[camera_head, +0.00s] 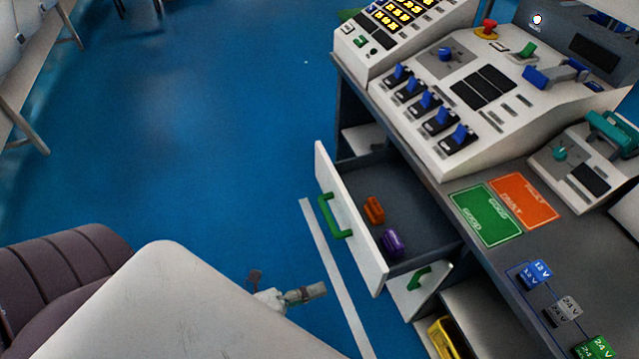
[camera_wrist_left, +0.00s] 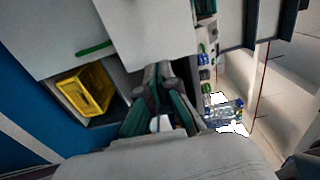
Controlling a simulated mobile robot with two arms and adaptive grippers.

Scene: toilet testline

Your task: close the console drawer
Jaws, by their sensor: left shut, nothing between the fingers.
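The console drawer (camera_head: 408,190) is pulled out from under the console top in the head view. Its white front panel (camera_head: 348,220) carries a green handle (camera_head: 335,217). An orange object (camera_head: 374,209) and a purple object (camera_head: 392,242) lie inside it. My left gripper (camera_head: 320,290) is in front of the drawer front, toward the bottom of the picture, apart from the handle. In the left wrist view its fingers (camera_wrist_left: 158,72) are together with nothing between them. A green handle on a white panel (camera_wrist_left: 95,48) shows there too; I cannot tell which panel. My right gripper is not in view.
A lower white panel with a green handle (camera_head: 420,278) sits below the drawer. A yellow bin (camera_head: 442,340) stands in the open shelf and shows in the wrist view (camera_wrist_left: 86,90). Switch panels (camera_head: 440,100) stand on the console.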

